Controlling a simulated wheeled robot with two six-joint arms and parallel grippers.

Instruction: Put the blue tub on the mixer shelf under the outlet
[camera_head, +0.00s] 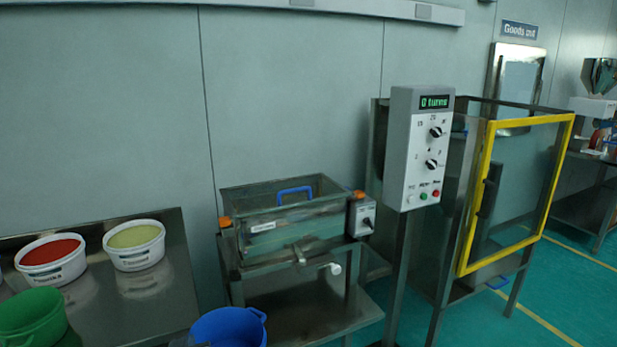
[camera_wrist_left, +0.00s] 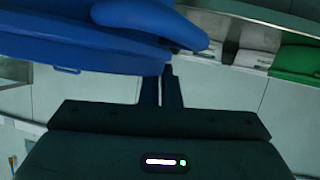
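The blue tub (camera_head: 232,328) shows at the bottom centre of the head view, cut off by the lower edge, with a lug on its right. It fills the upper left of the left wrist view (camera_wrist_left: 75,40). My left gripper (camera_wrist_left: 166,72) has its fingers close together at the tub's rim and appears shut on it; the contact is partly hidden. The mixer (camera_head: 300,228) stands behind, with a white outlet (camera_head: 335,268) at its front. The steel mixer shelf (camera_head: 310,312) below the outlet is bare where visible. My right gripper is out of view.
A steel table (camera_head: 165,300) at left carries a green tub (camera_head: 35,318), a white tub of red material (camera_head: 52,262) and one of yellowish material (camera_head: 134,246). A control box (camera_head: 418,150) on a post and a yellow-framed guard (camera_head: 468,245) stand right of the mixer.

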